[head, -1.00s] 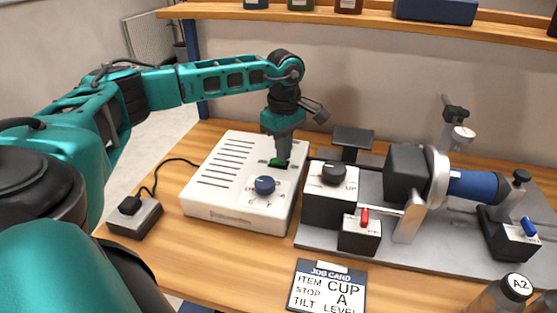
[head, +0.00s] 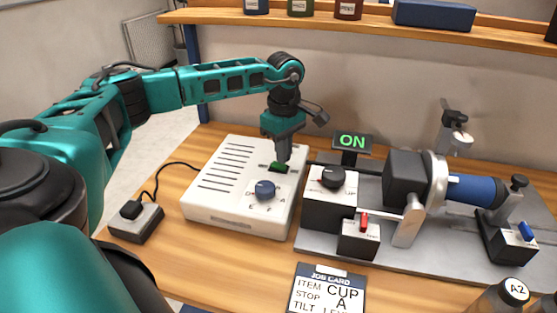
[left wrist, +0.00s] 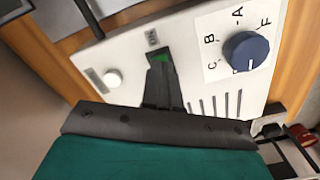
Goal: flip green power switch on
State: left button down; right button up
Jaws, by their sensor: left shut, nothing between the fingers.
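The green power switch (head: 278,167) sits on top of the white control box (head: 215,207), above the blue knob (head: 265,190). It also shows in the left wrist view (left wrist: 160,58), partly hidden by the fingers. My left gripper (head: 283,161) points down at the switch with its fingers together and nothing between them. The tips are at the switch; whether they touch it I cannot tell. The small display (head: 352,142) behind the box is lit and reads "ON" in green. My right gripper is in neither view.
Right of the box stands a fixture with a black knob (head: 332,176), a red lever (head: 364,221) and a blue cylinder (head: 474,189). A job card (head: 328,292) lies at the front. A cable runs left to a black plug block (head: 136,222). A shelf spans the back.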

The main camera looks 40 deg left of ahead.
pick_arm(q)
jog(key=shift+r+p, duration=2)
jog(key=shift+r, duration=0.75)
jog(key=shift+f, duration=0.1)
